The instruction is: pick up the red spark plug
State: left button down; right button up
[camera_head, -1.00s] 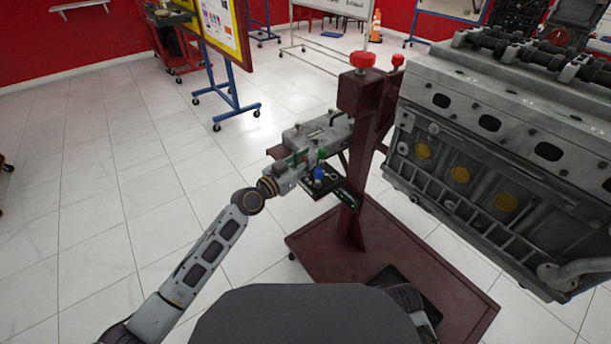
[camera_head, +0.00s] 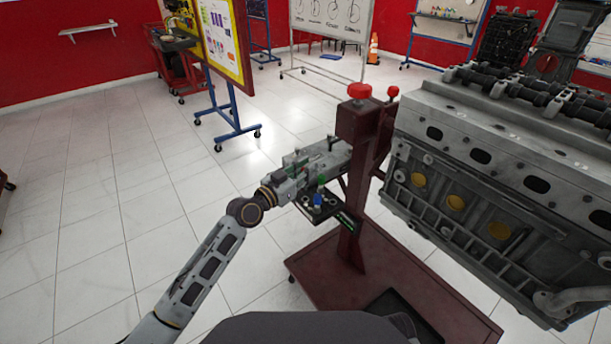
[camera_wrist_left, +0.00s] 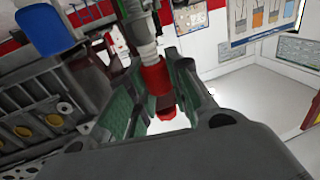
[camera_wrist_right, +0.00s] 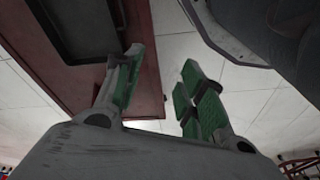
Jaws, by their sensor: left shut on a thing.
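The red spark plug (camera_wrist_left: 157,80) shows in the left wrist view, with a red body and a pale ribbed part above it. It stands between the green-padded fingers of my left gripper (camera_wrist_left: 155,95), which is shut on it. In the head view my left gripper (camera_head: 308,162) is above the small dark tray (camera_head: 323,213) on the maroon stand; the red plug cannot be made out there. My right gripper (camera_wrist_right: 162,62) is open and empty in the right wrist view, and it is not clearly visible in the head view.
A blue-topped piece (camera_head: 317,200) stands in the tray, just below my left gripper. The maroon stand's post (camera_head: 352,190) rises close to its right. A large grey engine (camera_head: 500,170) fills the right side. The tiled floor at left is clear.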

pick_arm(q)
notch_tip(320, 180, up, 2)
jog(key=shift+r, duration=0.25)
jog(key=shift+r+p, duration=0.45)
jog(key=shift+r, duration=0.2)
pick_arm(e)
jog(key=shift+s+d+f, duration=0.1)
jog(key=shift+d+f, duration=0.05)
jog(key=shift+f, duration=0.65)
jog(key=shift+s+d+f, duration=0.1)
jog(key=shift+d+f, duration=0.05)
jog(key=shift+f, duration=0.6)
pick_arm(q)
jog(key=shift+r, duration=0.1)
pick_arm(e)
jog(key=shift+w+r, duration=0.1)
jog(key=shift+r, duration=0.05)
